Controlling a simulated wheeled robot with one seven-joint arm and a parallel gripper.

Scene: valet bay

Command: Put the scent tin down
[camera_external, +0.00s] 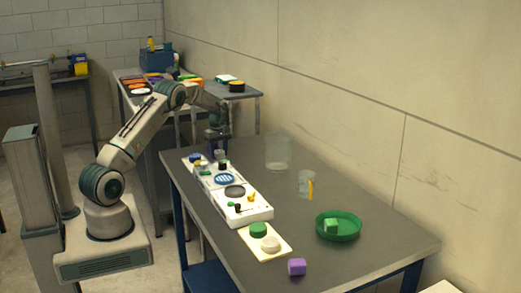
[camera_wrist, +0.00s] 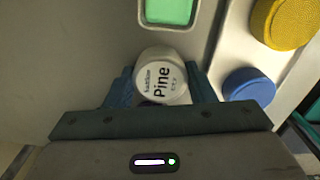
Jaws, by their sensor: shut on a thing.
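In the external view my gripper (camera_external: 217,147) points down over the far left end of the table (camera_external: 340,260), by the far end of a long white tray (camera_external: 257,211). The tin is too small or hidden to make out there. I cannot tell whether its underside touches a surface.
Right of the tin in the wrist view are a blue disc (camera_wrist: 249,87) and a yellow round piece (camera_wrist: 284,22); a green-filled rectangle (camera_wrist: 168,11) lies above.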

